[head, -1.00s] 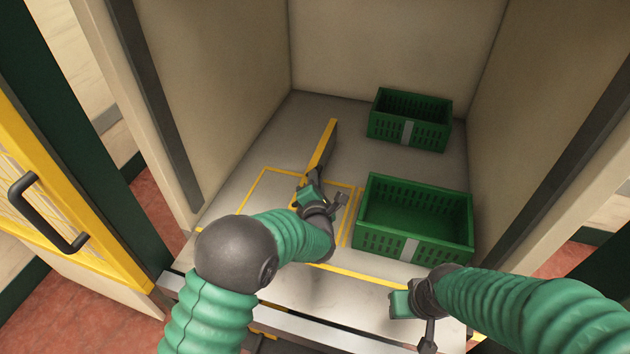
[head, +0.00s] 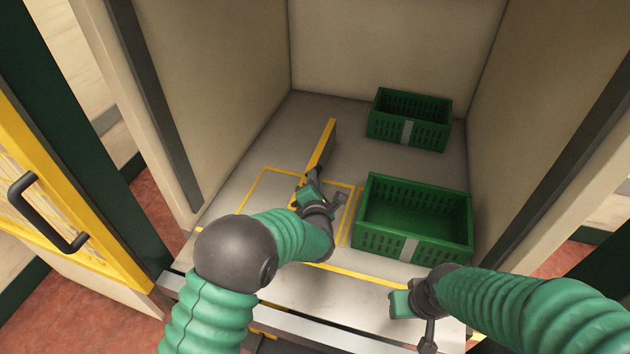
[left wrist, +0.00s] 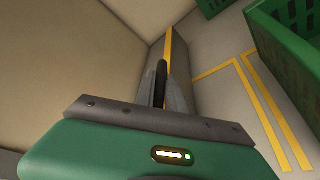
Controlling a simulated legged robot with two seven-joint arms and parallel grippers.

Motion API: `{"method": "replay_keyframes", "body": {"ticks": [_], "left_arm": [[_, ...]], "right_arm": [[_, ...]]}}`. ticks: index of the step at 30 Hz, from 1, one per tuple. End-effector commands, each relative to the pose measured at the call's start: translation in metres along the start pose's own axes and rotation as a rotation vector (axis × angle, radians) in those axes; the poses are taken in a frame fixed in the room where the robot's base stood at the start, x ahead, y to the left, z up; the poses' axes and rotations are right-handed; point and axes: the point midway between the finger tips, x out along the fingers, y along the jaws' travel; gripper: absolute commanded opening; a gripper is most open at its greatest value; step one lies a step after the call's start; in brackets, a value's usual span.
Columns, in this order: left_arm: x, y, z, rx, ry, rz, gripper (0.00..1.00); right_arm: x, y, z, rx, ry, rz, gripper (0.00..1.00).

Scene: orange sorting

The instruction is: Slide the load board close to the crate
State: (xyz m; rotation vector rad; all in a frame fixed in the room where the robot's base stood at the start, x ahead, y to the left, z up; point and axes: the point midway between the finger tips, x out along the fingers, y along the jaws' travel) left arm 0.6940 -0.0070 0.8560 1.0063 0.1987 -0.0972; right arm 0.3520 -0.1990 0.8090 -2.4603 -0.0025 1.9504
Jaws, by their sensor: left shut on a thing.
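The load board (head: 322,146) stands on edge on the cabinet floor, with a yellow top edge and a grey side. It lies left of the crates, and its far end points to the back wall. My left gripper (head: 309,184) is shut on the board's near end. In the left wrist view, the fingers (left wrist: 162,88) straddle the board (left wrist: 172,50). The near green crate (head: 415,218) is empty and stands to the right, with a gap between it and the board. My right gripper (head: 412,305) hangs at the front edge; its jaw state is unclear.
A second empty green crate (head: 411,118) stands at the back right. Yellow lines (head: 262,183) mark a rectangle on the floor left of the near crate. Cabinet walls close both sides and the back. A yellow door with a black handle (head: 48,213) is open at left.

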Motion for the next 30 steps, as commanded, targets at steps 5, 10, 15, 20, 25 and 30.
{"method": "replay_keyframes", "body": {"ticks": [5,10,15,20,25,30], "left_arm": [[-0.001,-0.009,-0.007,0.002,0.014,-0.019,0.00],[-0.006,-0.022,0.007,0.002,0.008,-0.021,0.00],[-0.015,-0.036,0.027,0.004,0.008,-0.023,0.00],[-0.016,-0.036,0.029,0.004,0.013,-0.021,0.00],[-0.015,-0.035,0.027,0.003,0.013,-0.020,0.16],[-0.015,-0.033,0.029,0.002,0.010,-0.015,0.36]], "right_arm": [[0.001,0.000,0.000,0.000,0.000,0.000,0.36],[0.005,0.000,0.001,0.000,0.000,0.000,0.36],[0.009,0.000,0.002,0.000,0.000,0.000,0.36],[0.008,0.000,0.002,0.000,0.000,0.000,0.36],[0.008,0.000,0.002,0.000,0.000,0.000,0.36],[0.008,0.000,0.002,0.000,0.000,0.000,0.36]]}}
